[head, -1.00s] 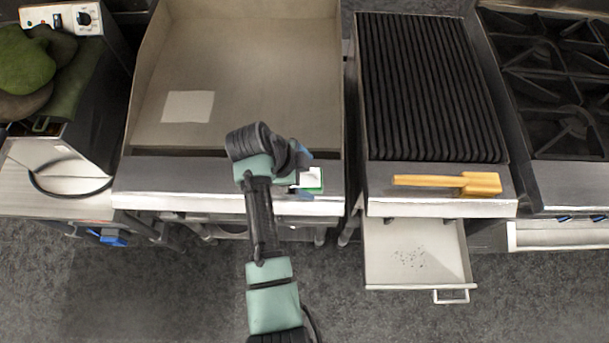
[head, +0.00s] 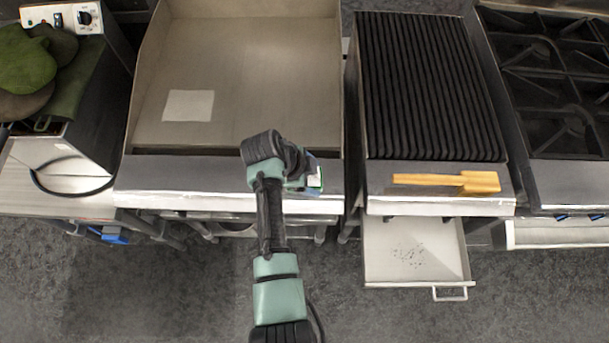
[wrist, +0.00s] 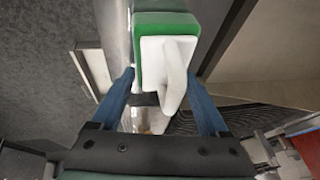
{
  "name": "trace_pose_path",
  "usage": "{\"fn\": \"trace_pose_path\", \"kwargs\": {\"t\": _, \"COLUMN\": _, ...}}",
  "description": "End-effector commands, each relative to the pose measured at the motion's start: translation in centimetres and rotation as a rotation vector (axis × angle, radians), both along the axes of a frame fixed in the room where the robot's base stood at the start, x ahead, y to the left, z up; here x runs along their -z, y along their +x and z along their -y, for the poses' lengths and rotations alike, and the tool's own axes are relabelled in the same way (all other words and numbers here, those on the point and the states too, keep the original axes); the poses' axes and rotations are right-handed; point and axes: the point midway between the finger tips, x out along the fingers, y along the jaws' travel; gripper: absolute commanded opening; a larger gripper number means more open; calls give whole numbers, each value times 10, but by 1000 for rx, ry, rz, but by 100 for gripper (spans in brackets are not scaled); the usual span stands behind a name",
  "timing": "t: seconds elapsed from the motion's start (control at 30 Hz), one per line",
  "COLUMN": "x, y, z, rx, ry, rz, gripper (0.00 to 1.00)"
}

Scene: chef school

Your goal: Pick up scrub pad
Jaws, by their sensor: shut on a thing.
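The scrub pad (wrist: 150,22) is a green block with a white face and a white loop handle (wrist: 176,75). In the wrist view it sits at the top middle, its handle between my blue fingers. My gripper (wrist: 160,80) is shut on the scrub pad. In the head view, my gripper (head: 306,172) is over the front ledge of the griddle, mostly hidden by my wrist. Only a small green and white part of the pad (head: 315,181) shows there, at its right. I cannot tell whether the pad still touches the ledge.
A white square sheet (head: 188,106) lies on the griddle plate (head: 250,70). Stove burners (head: 550,80) are at far right.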

Motion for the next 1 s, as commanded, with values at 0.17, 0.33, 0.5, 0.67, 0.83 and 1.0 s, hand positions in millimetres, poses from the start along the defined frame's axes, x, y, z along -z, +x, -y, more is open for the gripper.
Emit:
{"fn": "trace_pose_path", "kwargs": {"t": 0.17, "x": 0, "y": 0, "z": 0, "rx": 0, "ry": 0, "rz": 1, "gripper": 20}}
{"fn": "trace_pose_path", "kwargs": {"t": 0.33, "x": -9, "y": 1, "z": 0, "rx": 0, "ry": 0, "rz": 2, "gripper": 20}}
{"fn": "trace_pose_path", "kwargs": {"t": 0.5, "x": -35, "y": 2, "z": 0, "rx": 0, "ry": 1, "rz": 7, "gripper": 20}}
{"fn": "trace_pose_path", "kwargs": {"t": 0.67, "x": -67, "y": 1, "z": 0, "rx": 0, "ry": 0, "rz": 7, "gripper": 20}}
{"fn": "trace_pose_path", "kwargs": {"t": 0.83, "x": -91, "y": 1, "z": 0, "rx": -1, "ry": 0, "rz": 4, "gripper": 20}}
{"fn": "trace_pose_path", "kwargs": {"t": 1.0, "x": -101, "y": 0, "z": 0, "rx": 0, "ry": 0, "rz": 1, "gripper": 20}}
